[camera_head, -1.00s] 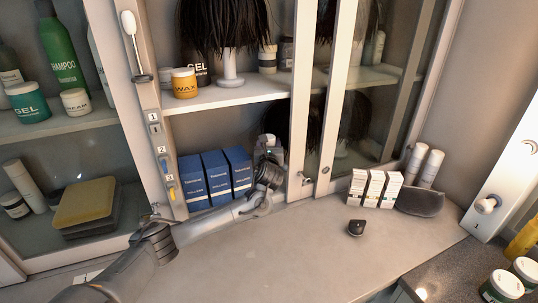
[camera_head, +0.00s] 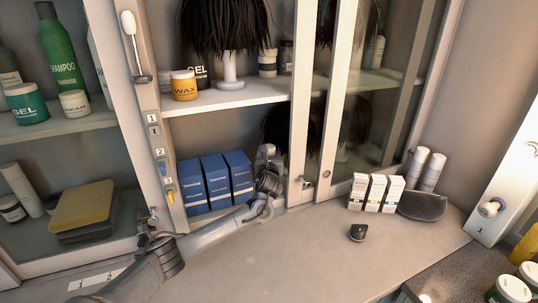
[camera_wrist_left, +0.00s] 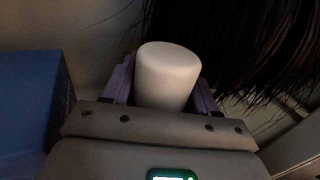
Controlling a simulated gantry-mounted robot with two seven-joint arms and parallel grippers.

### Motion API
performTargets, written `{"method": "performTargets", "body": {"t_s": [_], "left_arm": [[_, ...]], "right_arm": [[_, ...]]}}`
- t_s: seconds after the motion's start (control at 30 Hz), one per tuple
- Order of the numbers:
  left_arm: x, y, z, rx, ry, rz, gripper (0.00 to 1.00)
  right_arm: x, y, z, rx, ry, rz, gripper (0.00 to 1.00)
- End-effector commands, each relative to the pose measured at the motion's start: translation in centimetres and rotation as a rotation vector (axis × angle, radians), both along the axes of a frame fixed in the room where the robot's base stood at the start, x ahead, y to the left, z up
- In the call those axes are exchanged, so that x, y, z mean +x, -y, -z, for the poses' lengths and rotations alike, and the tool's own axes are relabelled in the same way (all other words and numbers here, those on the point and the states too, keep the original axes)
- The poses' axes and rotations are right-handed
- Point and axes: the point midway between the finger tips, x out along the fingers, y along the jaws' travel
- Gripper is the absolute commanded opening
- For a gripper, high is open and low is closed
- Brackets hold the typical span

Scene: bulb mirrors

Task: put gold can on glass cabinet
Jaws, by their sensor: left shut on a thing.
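My left gripper (camera_head: 267,155) is inside the open lower compartment of the cabinet, just right of the blue boxes and below the shelf. In the left wrist view it is shut on a pale, cream-white cylinder (camera_wrist_left: 168,75) with a rounded top, which stands between the purple fingers. In this dim light I cannot tell whether it is the gold can. The cabinet's glass door (camera_head: 385,95) is to the right of the gripper. A yellow wax jar (camera_head: 184,87) stands on the shelf above. My right gripper is not in view.
Several blue boxes (camera_head: 215,183) stand close left of the gripper. Dark hair (camera_head: 285,125) hangs behind it and fills the wrist view's right side. Small white boxes (camera_head: 376,193) and a dark object (camera_head: 357,231) are on the right counter. The front counter (camera_head: 280,262) is mostly clear.

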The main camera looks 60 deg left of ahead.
Motion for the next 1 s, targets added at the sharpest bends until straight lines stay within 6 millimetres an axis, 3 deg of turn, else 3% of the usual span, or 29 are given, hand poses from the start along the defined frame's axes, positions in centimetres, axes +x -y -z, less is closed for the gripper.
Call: {"method": "performTargets", "body": {"t_s": [0.07,0.1,0.23,0.63,0.77,1.0], "left_arm": [[0.0,0.0,0.1,0.001,-0.001,-0.001,0.01],[0.0,0.0,0.3,0.000,-0.001,-0.001,0.63],[0.0,0.0,0.3,0.000,-0.001,0.000,0.83],[0.0,0.0,-0.1,-0.001,0.001,0.001,0.84],[-0.7,1.2,-0.3,0.003,-0.001,0.002,0.84],[-3.1,4.8,-0.4,0.002,-0.003,0.004,0.84]], "right_arm": [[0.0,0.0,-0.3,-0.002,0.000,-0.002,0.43],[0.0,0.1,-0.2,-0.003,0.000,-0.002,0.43],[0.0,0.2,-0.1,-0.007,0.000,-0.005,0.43],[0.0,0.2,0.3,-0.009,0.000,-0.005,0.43],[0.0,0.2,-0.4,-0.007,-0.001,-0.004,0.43],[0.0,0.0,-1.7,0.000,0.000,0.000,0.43]]}}
